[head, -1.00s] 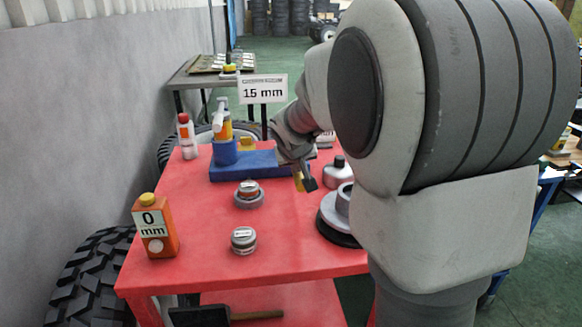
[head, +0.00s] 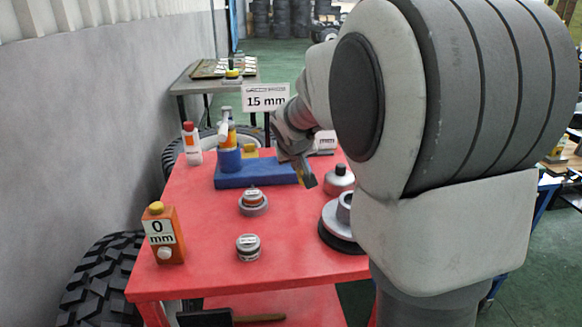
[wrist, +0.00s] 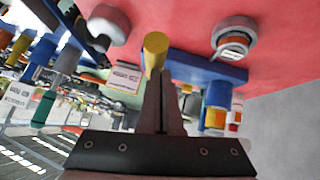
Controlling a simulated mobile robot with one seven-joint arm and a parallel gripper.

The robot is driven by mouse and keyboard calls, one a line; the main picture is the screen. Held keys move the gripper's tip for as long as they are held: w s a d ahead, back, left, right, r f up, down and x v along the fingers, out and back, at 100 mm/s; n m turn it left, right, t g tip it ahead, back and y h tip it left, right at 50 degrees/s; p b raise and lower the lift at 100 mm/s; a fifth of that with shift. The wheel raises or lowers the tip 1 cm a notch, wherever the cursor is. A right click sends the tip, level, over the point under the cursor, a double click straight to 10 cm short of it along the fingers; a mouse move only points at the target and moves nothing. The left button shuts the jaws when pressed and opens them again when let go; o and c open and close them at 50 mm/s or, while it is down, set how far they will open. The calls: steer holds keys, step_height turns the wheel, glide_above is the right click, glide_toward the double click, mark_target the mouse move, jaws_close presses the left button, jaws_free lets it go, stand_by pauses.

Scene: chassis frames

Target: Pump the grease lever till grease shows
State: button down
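The pump (head: 228,158), blue at the bottom with yellow and a white top, stands on the left of a blue base (head: 262,172) on the red table. My gripper (head: 308,178) is at the right end of that base, tilted down and partly hidden by my arm. In the wrist view, my gripper's dark fingers (wrist: 160,82) are nearly together, with a yellow cylinder (wrist: 155,44) at their tips, apparently pinched between them. I cannot see what the cylinder is joined to. The pump (wrist: 216,105) and the blue base (wrist: 205,68) show beyond it. No grease is visible.
An orange box marked 0 mm (head: 163,236) stands front left, and a 15 mm sign (head: 266,97) behind. A bottle (head: 191,143), two small tins (head: 248,247), a metal can (head: 339,180) and a grey round part (head: 337,222) surround open red tabletop (head: 205,212).

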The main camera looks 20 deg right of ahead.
steer(key=s+f+v, duration=0.1)
steer(key=v, duration=0.9)
steer(key=shift+p, duration=0.4)
steer(key=shift+a+f, duration=0.1)
steer(key=s+a+f+n+g+y, duration=0.15)
steer(key=s+a, duration=0.25)
steer(key=s, duration=0.8)
steer(key=s+a+f+g+y, duration=0.1)
steer(key=s+a+f+y, duration=0.15)
steer(key=s, duration=0.95)
step_height(320, 180, up, 18)
steer(key=p, duration=1.8)
steer(key=shift+w+a+r+h, duration=0.15)
steer(key=shift+a+r+h, duration=0.05)
steer(key=shift+a+h, duration=0.1)
